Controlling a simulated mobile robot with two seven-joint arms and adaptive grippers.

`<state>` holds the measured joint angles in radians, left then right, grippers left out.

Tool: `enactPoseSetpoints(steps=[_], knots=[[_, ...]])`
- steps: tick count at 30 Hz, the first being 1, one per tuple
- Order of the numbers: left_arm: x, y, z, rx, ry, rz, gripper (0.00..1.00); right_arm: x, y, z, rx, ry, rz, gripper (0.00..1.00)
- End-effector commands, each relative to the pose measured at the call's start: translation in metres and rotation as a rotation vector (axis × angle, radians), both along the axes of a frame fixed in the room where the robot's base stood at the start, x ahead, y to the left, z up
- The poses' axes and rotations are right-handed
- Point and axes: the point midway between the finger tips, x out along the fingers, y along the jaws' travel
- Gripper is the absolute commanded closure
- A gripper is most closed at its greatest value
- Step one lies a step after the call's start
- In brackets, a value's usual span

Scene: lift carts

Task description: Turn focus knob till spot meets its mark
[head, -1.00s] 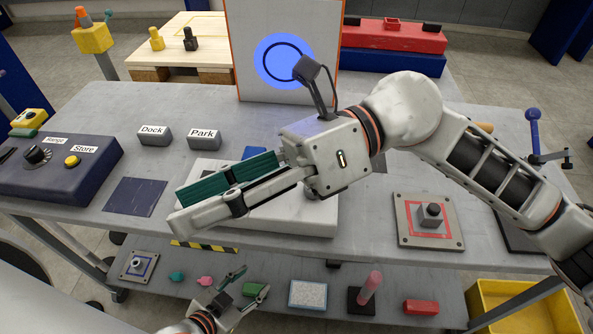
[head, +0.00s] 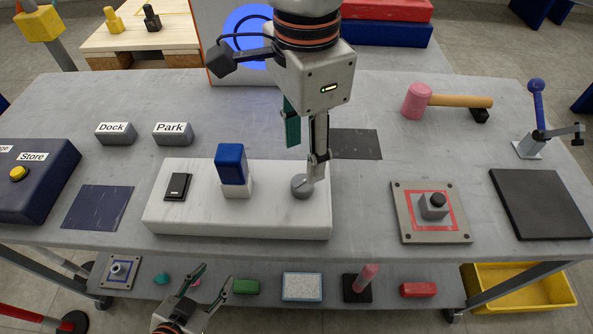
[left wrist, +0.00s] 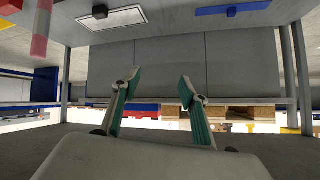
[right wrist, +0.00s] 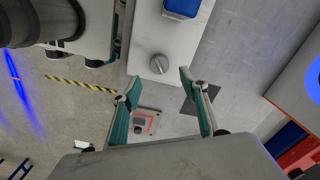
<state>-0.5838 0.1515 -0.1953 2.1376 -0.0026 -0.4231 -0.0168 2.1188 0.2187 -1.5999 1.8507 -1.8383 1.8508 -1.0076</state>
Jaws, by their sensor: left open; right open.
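The grey round knob (head: 302,187) sits on the right part of a white base (head: 275,224) on the table. My right gripper (head: 304,157) is open just above and behind it, pointing down. In the right wrist view the knob (right wrist: 157,64) lies beyond the open fingertips, between their lines; I cannot tell whether a finger touches it. A panel at the back carries a blue spot (head: 243,24), a dark ring partly visible on it; my right arm hides part of it. My left gripper (head: 217,273) is open and empty, low in front of the lower shelf.
The white base also bears a blue block (head: 231,164) and a black switch (head: 177,186). Dock (head: 115,133) and Park (head: 173,133) blocks stand behind it. A red-marked plate (head: 431,229) lies right, a mallet (head: 450,101) behind.

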Motion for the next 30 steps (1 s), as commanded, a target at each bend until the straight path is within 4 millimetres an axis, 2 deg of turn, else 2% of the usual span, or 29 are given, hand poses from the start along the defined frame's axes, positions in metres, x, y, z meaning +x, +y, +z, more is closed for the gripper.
enactPoseSetpoints(steps=[6, 12, 17, 25, 26, 30], knots=[[-0.007, -0.003, -0.011, -0.003, 0.02, -0.004, 0.56, -0.001, 0.0, -0.037, 0.0, 0.01, 0.001, 0.56], [-0.006, -0.007, -0.006, -0.01, 0.012, -0.009, 0.56, -0.001, 0.0, -0.063, 0.002, 0.009, 0.001, 0.56], [-0.005, -0.007, -0.005, -0.008, 0.008, -0.013, 0.56, -0.001, 0.001, -0.072, 0.003, 0.006, 0.001, 0.56], [-0.003, -0.006, -0.004, -0.005, 0.006, -0.014, 0.56, -0.001, 0.001, -0.072, 0.003, 0.005, 0.001, 0.56], [-0.003, -0.006, -0.004, -0.005, 0.006, -0.014, 0.56, -0.001, 0.001, -0.072, 0.003, 0.005, 0.001, 0.59], [-0.003, -0.005, -0.004, -0.005, 0.004, -0.013, 0.56, -0.001, 0.001, -0.072, 0.003, 0.005, 0.001, 0.95]])
